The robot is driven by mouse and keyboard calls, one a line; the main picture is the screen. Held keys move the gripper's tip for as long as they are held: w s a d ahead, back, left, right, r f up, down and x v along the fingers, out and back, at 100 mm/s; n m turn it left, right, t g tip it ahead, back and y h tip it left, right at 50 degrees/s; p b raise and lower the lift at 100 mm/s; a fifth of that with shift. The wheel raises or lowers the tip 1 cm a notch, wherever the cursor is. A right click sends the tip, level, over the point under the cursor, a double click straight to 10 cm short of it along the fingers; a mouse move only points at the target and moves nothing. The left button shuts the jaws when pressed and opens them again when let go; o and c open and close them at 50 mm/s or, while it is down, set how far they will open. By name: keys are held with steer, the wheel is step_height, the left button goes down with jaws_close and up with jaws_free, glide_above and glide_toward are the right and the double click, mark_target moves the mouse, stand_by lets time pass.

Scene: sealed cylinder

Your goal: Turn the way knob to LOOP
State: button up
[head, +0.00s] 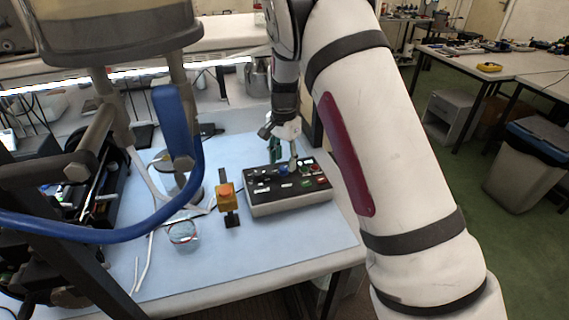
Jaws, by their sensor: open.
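A control box (290,202) with a black top panel and pale sides lies on the light blue table top. Its panel carries a blue knob or button (283,169), red and green parts at the right, and small white labels. The labels are too small to read, so I cannot tell which control is the way knob or where it points. My gripper (284,156) is over the back part of the panel, fingers pointing down. It is open, and its fingers hide some of the panel. I cannot tell whether it touches a control.
An orange-red button on a yellow box (226,196) stands left of the control box. A glass-like cup (183,232) stands farther left. A blue curved bar (180,160) and a large metal cylinder (118,25) crowd the left. The table front is clear.

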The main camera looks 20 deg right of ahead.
steer(key=shift+f, duration=1.15)
jaws_close()
steer(key=shift+n, duration=0.3)
steer(key=n+b, duration=0.1)
steer(key=n, duration=0.1)
steer(key=shift+w+n, duration=0.1)
steer(key=shift+n, duration=0.3)
steer(key=n+b, duration=0.1)
steer(key=n, duration=0.2)
steer(key=shift+n, duration=0.3)
steer(key=n+b, duration=0.2)
steer(key=n, duration=0.4)
steer(key=shift+n, duration=0.3)
